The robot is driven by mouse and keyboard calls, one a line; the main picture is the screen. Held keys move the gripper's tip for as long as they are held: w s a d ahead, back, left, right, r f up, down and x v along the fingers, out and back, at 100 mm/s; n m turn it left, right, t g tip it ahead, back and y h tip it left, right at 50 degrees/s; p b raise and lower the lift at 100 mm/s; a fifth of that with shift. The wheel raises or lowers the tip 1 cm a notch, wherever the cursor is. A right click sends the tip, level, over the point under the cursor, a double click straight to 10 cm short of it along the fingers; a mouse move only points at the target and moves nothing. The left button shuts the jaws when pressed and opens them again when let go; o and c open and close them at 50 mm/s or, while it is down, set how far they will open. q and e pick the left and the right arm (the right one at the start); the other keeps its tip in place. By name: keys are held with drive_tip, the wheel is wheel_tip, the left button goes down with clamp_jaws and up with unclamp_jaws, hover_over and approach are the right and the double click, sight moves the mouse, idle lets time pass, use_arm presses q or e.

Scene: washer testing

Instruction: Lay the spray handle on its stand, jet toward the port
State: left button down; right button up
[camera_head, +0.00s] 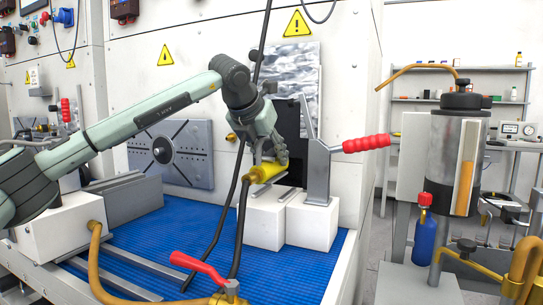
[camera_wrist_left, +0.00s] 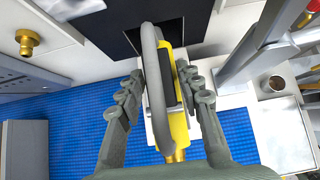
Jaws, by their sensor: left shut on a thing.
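The yellow spray handle (camera_head: 262,173) with a grey lever (camera_wrist_left: 153,85) is held in my left gripper (camera_head: 268,152). In the left wrist view, the fingers of my left gripper (camera_wrist_left: 163,92) are on either side of the handle (camera_wrist_left: 180,128). The handle is over or just above a white block (camera_head: 262,222), apparently its stand; contact is hard to tell. A dark square opening (camera_head: 287,118) in the wall, apparently the port, lies behind it and also shows in the left wrist view (camera_wrist_left: 115,30). The handle's far end points toward this opening. My right gripper is not in view.
A red-handled clamp (camera_head: 366,143) stands close on the right, on a second white block (camera_head: 312,225). A black hose (camera_head: 241,228) hangs from the handle to the blue mat (camera_head: 290,265). A red-lever valve (camera_head: 200,266) is in front. A metal canister (camera_head: 455,150) stands farther right.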

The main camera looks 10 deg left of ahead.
sight(276, 160)
use_arm(q)
drive_tip(key=shift+w, duration=0.1)
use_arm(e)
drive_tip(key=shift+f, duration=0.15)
use_arm(q)
drive_tip(key=shift+w+r+p+x, duration=0.1)
drive_tip(key=shift+p+x, duration=0.25)
drive_tip(key=shift+x, duration=0.35)
drive_tip(key=shift+w+r+p+x, duration=0.1)
drive_tip(key=shift+p+x, duration=0.25)
drive_tip(key=shift+x, duration=0.3)
drive_tip(key=shift+w+d+f, duration=0.1)
drive_tip(key=shift+w+f, duration=0.15)
drive_tip(key=shift+f+b, duration=1.15)
drive_tip(key=shift+f, duration=0.1)
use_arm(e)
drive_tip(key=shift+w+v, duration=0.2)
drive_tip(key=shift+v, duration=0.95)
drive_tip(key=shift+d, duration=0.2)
use_arm(q)
drive_tip(key=c, duration=0.9)
unclamp_jaws()
drive_tip(key=shift+s, duration=0.1)
drive_tip(key=shift+f, duration=0.15)
